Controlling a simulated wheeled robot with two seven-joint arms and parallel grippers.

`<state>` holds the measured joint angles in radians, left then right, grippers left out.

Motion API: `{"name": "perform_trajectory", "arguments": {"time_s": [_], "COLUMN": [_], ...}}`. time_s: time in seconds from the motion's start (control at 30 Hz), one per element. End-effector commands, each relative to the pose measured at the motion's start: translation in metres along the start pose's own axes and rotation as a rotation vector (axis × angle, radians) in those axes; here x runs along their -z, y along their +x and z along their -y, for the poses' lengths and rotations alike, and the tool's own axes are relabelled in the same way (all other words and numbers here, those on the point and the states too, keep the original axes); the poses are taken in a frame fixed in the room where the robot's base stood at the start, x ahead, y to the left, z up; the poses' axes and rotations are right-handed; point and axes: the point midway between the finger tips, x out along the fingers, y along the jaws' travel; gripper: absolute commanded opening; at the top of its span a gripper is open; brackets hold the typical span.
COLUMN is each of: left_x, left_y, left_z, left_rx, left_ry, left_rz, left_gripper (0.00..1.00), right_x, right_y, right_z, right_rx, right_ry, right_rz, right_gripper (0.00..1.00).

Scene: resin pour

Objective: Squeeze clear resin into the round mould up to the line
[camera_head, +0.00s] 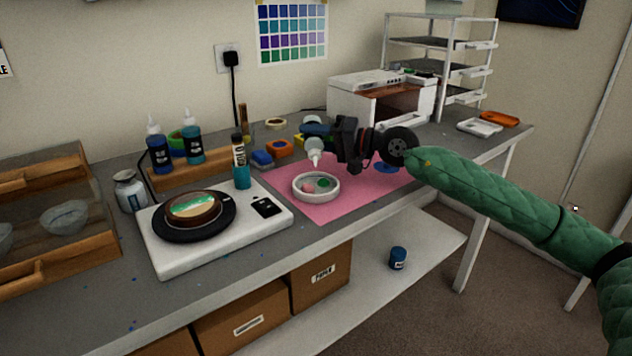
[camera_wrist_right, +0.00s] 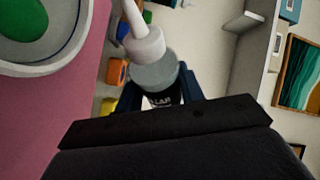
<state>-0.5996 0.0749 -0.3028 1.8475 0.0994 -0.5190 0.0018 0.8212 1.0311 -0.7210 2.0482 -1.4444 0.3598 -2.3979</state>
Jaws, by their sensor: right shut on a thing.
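My right gripper (camera_head: 346,142) is shut on a resin bottle (camera_head: 315,146) with a white cap and nozzle. The bottle is tipped nozzle-down above the round mould (camera_head: 317,198), apart from it. The mould is a white ring on a pink mat (camera_head: 375,192), with pink and green shapes inside. In the right wrist view the bottle (camera_wrist_right: 152,52) sits between the dark fingers (camera_wrist_right: 158,92), its label partly hidden. The mould rim (camera_wrist_right: 88,50) and a green shape show at upper left. My left gripper is out of view.
A white scale-like device (camera_head: 225,233) with a black round plate stands left of the mat. Dropper bottles (camera_head: 193,143) stand in a wooden rack behind it; another bottle (camera_head: 240,168) is nearer the mould. A white box-shaped machine (camera_head: 350,104) stands behind my right gripper.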

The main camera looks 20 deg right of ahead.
Motion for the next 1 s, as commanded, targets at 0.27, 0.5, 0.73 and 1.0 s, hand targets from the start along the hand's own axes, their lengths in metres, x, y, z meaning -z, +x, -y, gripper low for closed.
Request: {"name": "perform_trajectory", "arguments": {"time_s": [0.27,0.5,0.73,1.0], "left_x": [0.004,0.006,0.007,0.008], "left_y": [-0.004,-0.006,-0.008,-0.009], "left_z": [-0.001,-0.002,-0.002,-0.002], "left_rx": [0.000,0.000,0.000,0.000], "left_ry": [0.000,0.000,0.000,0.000], "left_rz": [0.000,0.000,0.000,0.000], "left_gripper": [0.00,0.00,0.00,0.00], "right_x": [0.009,0.016,0.022,0.025], "right_y": [0.000,-0.001,-0.001,-0.001], "right_z": [0.017,0.032,0.044,0.050], "right_rx": [0.002,0.002,0.002,0.001], "right_ry": [0.000,-0.001,0.001,0.001], "right_rz": [0.000,-0.001,-0.001,0.000], "right_gripper": [0.28,0.28,0.28,0.28]}}
